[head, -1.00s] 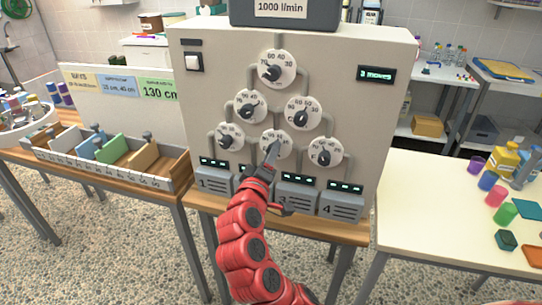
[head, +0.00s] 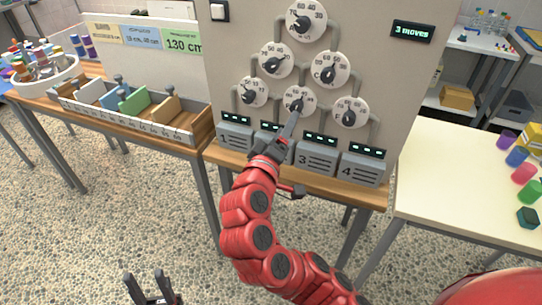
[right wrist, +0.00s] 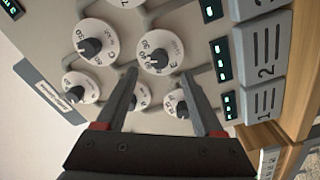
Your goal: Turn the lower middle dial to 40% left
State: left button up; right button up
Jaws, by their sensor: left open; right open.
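The lower middle dial (head: 299,101) is a white round dial with a dark knob, in the bottom row of the grey panel. It also shows in the right wrist view (right wrist: 159,52), which is turned sideways. My right gripper (head: 292,119) is in front of the panel, its tips just below this dial. In the right wrist view its fingers (right wrist: 158,76) are apart with nothing between them, and the knob shows beyond the tips. Contact cannot be told. My left gripper (head: 152,284) is open and empty above the floor, at the bottom left of the head view.
Neighbouring dials sit close around: lower left (head: 251,92), lower right (head: 349,112), and others above. Numbered boxes (head: 316,157) and small green displays line the panel's foot. A display (head: 412,32) reads "3 moves". Tables stand either side; floor in front is clear.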

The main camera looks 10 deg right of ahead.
jog(key=b+v, duration=0.6)
jog(key=v, duration=0.4)
jog(key=shift+s+a, duration=0.1)
